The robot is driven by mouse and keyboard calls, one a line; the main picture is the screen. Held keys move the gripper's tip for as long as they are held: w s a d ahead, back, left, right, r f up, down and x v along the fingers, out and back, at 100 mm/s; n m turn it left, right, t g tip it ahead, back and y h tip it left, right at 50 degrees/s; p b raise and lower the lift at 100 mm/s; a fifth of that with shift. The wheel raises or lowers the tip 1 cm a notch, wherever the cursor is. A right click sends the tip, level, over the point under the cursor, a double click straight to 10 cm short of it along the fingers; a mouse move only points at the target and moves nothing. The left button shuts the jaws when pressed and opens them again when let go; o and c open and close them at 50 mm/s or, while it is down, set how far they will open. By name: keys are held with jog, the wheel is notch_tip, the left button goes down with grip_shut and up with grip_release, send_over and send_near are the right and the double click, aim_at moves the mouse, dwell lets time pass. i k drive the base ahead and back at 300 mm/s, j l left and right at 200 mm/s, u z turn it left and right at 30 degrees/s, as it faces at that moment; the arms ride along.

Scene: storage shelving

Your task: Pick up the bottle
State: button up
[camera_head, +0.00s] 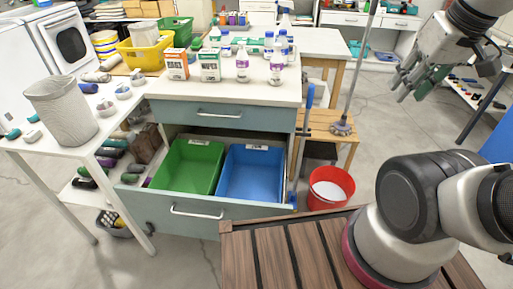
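Several bottles stand upright on the white counter. Two clear bottles with purple labels, a left one (242,65) and a right one (277,69), are near the front. Blue-capped bottles, including one at the right (283,44) and one at the left (225,43), stand behind them. A white spray bottle (285,20) is farther back. The picture does not show which bottle is meant. My gripper (408,94) is raised at the upper right, well apart from the bottles. Its fingers look spread and empty, pointing down and left.
Two small boxes (209,66) stand left of the front bottles. Below the counter (222,92), an open drawer (190,212) holds a green bin (190,168) and a blue bin (253,175). A red bucket (318,198) and wooden stool (322,123) are at the right.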

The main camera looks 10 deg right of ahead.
aim_at(242, 59)
jog(key=i+l+u, duration=0.1)
jog(key=l+u, duration=1.15)
jog(key=i+l, duration=0.05)
